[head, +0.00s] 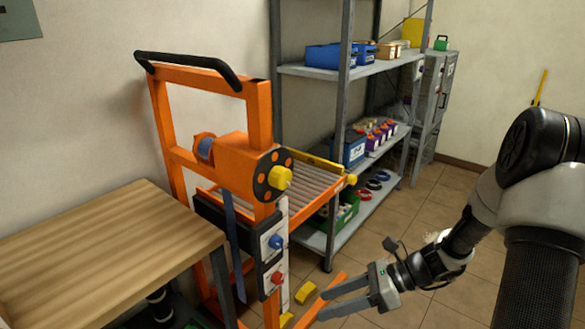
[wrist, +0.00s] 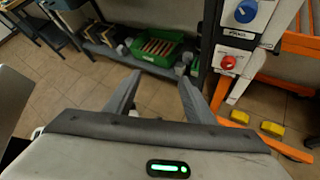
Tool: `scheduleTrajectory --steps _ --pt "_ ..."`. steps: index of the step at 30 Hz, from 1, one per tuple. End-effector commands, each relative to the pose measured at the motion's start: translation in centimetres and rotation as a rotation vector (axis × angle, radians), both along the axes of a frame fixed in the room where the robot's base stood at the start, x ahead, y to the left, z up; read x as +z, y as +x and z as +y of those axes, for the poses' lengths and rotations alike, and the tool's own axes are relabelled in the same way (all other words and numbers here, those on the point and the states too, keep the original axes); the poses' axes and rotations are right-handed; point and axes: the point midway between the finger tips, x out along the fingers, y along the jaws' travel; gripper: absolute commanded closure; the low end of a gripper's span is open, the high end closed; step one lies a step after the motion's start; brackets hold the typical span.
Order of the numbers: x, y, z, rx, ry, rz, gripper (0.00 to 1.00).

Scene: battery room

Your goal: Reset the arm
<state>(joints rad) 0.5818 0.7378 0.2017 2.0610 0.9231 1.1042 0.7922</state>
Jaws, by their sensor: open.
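My gripper (head: 345,298) is at the lower middle of the head view, reaching left from my arm, low over the tiled floor. Its two fingers are apart, with nothing between them. In the wrist view my gripper (wrist: 160,88) also shows open and empty. The fingers point toward a low shelf. The orange lift cart (head: 258,130) stands just left of the gripper in the head view, with a roller bed, a yellow knob, and a blue and a red knob on its panel. The gripper looks close to the cart's orange leg, but I cannot tell the gap.
A wooden table (head: 110,240) stands at the left. Grey shelving (head: 310,70) with bins and batteries stands behind the cart, and a grey cabinet (head: 436,100) at the back. Yellow foot pedals (head: 305,292) sit low by the cart. Open floor (head: 440,215) lies right of the shelving.

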Motion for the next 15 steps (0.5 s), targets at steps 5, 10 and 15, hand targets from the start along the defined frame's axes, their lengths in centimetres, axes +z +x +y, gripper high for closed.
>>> scheduleTrajectory --steps 5,10,15 --pt "5.9 -2.8 0.0 0.344 -0.254 -0.305 0.51" --pt "11.0 -5.7 -0.6 0.662 -0.466 -0.578 0.51" --pt "15.9 -8.5 -1.5 0.971 -0.666 -0.843 0.51"
